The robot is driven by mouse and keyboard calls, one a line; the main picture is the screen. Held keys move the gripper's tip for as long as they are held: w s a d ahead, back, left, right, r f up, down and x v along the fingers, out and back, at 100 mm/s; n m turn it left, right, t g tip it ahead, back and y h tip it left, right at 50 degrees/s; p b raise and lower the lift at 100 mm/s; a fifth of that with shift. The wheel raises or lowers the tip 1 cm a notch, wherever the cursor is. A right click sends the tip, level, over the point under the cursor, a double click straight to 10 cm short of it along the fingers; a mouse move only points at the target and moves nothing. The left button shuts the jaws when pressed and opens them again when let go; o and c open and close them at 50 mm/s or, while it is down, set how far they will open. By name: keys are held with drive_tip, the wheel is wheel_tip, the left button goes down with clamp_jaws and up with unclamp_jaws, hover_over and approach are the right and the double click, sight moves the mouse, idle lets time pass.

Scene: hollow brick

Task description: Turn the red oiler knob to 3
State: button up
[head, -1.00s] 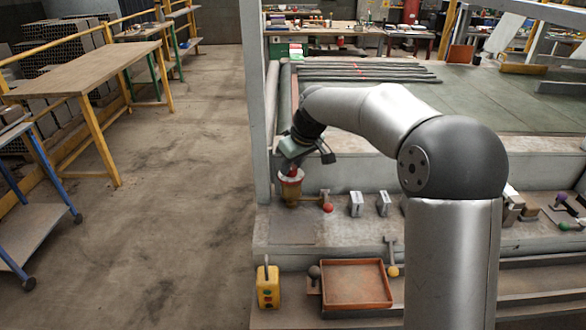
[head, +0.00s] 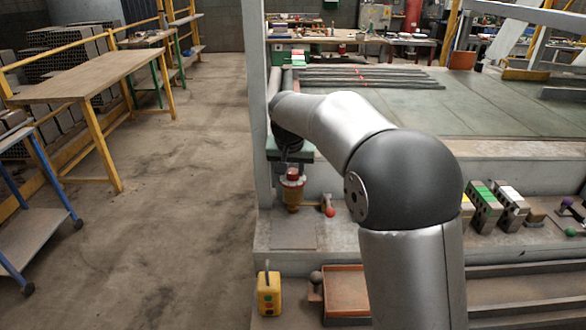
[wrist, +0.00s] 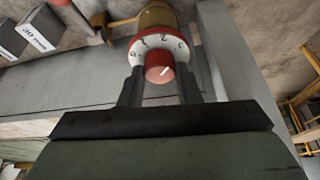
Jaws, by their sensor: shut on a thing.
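The oiler (head: 292,192) stands upright on the machine's ledge, with a brass-coloured body and a red top. In the wrist view its red knob (wrist: 158,68) sits in front of a white numbered dial (wrist: 140,45) with a red rim. A white mark on the knob slants toward the upper right; I cannot tell exactly which numeral it meets. My gripper (wrist: 161,76) has one dark finger on each side of the knob and is shut on it. In the head view my gripper (head: 292,168) is directly above the oiler, its fingers barely distinguishable.
A lever with a red ball (head: 330,211) stands just right of the oiler. A grey post (head: 255,110) rises close on the left. Below are a yellow control box (head: 268,292) and an orange tray (head: 346,292). Grey marked blocks (wrist: 38,28) show in the wrist view.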

drive_tip(key=shift+r+m, duration=0.1)
drive_tip(key=shift+m, duration=0.4)
drive_tip(key=o, duration=1)
drive_tip(key=shift+c, duration=0.2)
drive_tip(key=v, duration=1.7)
drive_tip(key=shift+a+r, duration=0.2)
drive_tip(key=shift+a, duration=0.05)
